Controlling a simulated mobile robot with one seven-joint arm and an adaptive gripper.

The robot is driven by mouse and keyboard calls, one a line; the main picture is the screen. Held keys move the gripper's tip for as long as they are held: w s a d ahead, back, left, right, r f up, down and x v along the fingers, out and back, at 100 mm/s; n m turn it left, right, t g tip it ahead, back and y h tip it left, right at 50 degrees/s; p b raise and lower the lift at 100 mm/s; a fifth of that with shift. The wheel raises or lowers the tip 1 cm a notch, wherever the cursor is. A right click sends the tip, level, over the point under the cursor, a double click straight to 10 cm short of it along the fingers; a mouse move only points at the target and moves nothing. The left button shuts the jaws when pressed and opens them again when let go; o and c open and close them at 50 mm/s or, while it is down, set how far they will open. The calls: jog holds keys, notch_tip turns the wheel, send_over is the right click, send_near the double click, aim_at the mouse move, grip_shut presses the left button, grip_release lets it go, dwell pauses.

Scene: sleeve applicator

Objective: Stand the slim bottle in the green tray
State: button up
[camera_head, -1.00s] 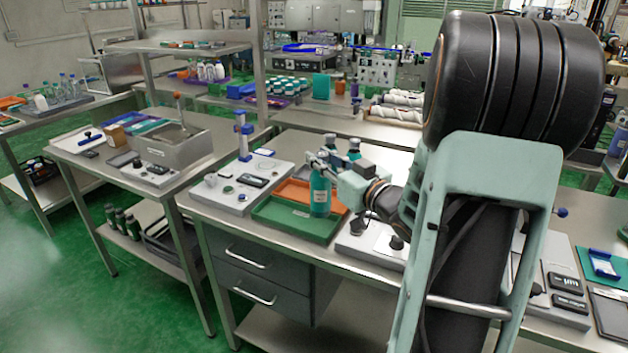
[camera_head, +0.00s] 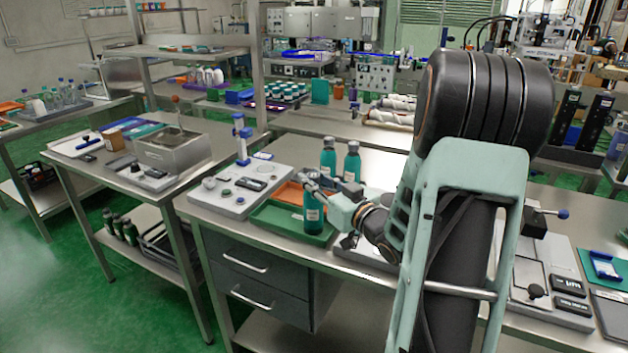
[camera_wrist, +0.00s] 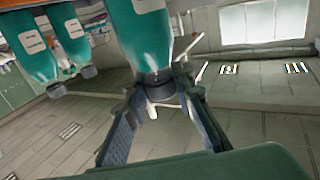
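The slim bottle (camera_head: 313,215) is teal with a white label and looks upright over the front right part of the green tray (camera_head: 262,222). I cannot tell whether its base touches the tray floor. My gripper (camera_head: 312,184) comes in from the right and is shut on the bottle's top, hiding the cap in the head view. In the wrist view, the bottle (camera_wrist: 146,35) appears upside down. Its dark cap lies between the two fingertips (camera_wrist: 160,88).
Two similar teal bottles (camera_head: 328,156) (camera_head: 352,162) stand just behind, near an orange tray (camera_head: 289,193). A grey panel with a blue-topped stand (camera_head: 241,145) is at the left of the bench. The bench's front edge runs close to the green tray.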

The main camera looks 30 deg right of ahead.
jog(key=o, duration=0.4)
jog(key=shift+c, duration=0.2)
jog(key=shift+r, duration=0.25)
jog(key=s+d, duration=0.2)
jog(key=s, duration=1)
jog(key=shift+w, duration=0.15)
